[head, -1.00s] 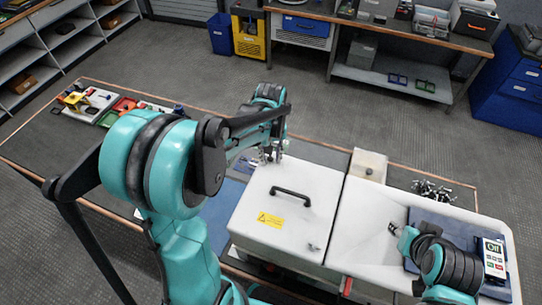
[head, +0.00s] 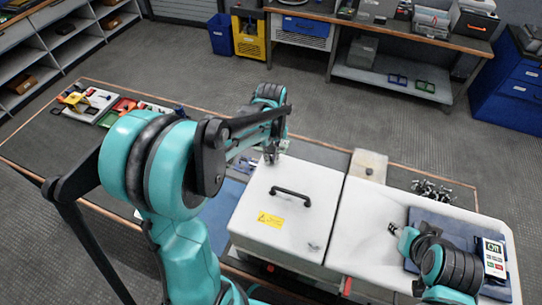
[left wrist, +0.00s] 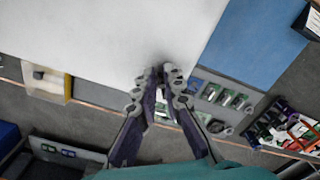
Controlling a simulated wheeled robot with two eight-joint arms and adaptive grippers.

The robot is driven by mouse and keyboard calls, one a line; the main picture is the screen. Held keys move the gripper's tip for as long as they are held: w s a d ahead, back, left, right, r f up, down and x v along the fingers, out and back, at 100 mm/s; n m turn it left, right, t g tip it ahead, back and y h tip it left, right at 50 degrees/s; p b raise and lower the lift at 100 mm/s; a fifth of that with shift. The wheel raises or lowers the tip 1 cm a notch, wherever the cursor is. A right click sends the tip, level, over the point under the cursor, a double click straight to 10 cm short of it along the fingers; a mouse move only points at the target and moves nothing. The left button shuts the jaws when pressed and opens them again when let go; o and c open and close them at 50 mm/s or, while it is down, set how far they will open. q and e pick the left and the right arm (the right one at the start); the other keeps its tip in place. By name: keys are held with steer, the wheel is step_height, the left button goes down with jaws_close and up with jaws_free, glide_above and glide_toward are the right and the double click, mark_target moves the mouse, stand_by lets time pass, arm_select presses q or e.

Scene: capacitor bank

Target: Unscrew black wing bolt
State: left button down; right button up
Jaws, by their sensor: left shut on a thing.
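The white cover (head: 300,220) has a black handle (head: 292,192) and a yellow warning label (head: 270,219). My left gripper (head: 270,157) is at the far left corner of this cover. In the left wrist view, its fingertips (left wrist: 165,72) are together near the cover's edge, with a small dark patch between them. The black wing bolt is mostly hidden by the fingers, and its shape cannot be made out. My right gripper (head: 394,229) is over the white surface at the right, small and partly hidden; its jaws cannot be read.
A meter (head: 494,258) lies on a blue-grey mat (head: 450,219) at the right. Loose metal parts (head: 432,190) lie behind the white surface. A beige block (head: 369,165) stands behind the cover. A tray of coloured tools (head: 100,103) is at the far left of the bench.

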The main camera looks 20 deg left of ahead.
arm_select(q)
steer(key=n, duration=0.5)
steer(key=shift+w+d+n+b, duration=0.2)
steer(key=shift+w+n+b, duration=0.1)
steer(key=shift+w, duration=0.05)
steer(key=shift+w+n, duration=0.15)
steer(key=shift+n, duration=1.15)
steer(key=shift+w+n, duration=0.1)
steer(key=shift+n, duration=1.2)
steer(key=c, duration=1.6)
jaws_free()
steer(key=shift+s, duration=0.1)
steer(key=shift+c, duration=0.2)
